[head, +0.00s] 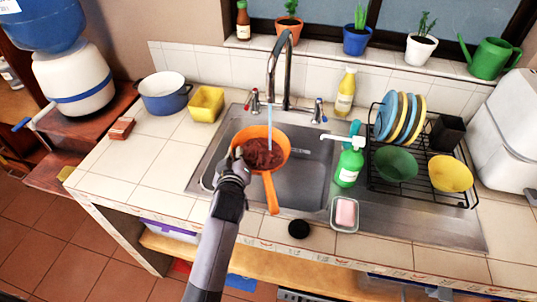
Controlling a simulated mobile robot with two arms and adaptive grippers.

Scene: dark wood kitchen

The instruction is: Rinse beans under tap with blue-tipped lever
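An orange colander (272,190) with a long handle pointing toward the front holds dark reddish-brown beans (262,154). It is over the left part of the steel sink (308,188). My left gripper (236,158) is at the colander's left rim and appears shut on it; the fingertips are partly hidden. The tall curved tap (272,68) stands behind the sink. A pale blue stream of water (269,118) falls from its spout into the colander, onto the beans. The blue-tipped lever (319,111) is right of the tap, the red-tipped lever (253,101) left. My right gripper is not in view.
A green soap bottle (348,168) and a pink soap in a dish (345,214) stand right of the basin. A dish rack (428,150) with plates and bowls is further right. A blue pot (164,94) and yellow container (206,104) stand left. The left front tiles are clear.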

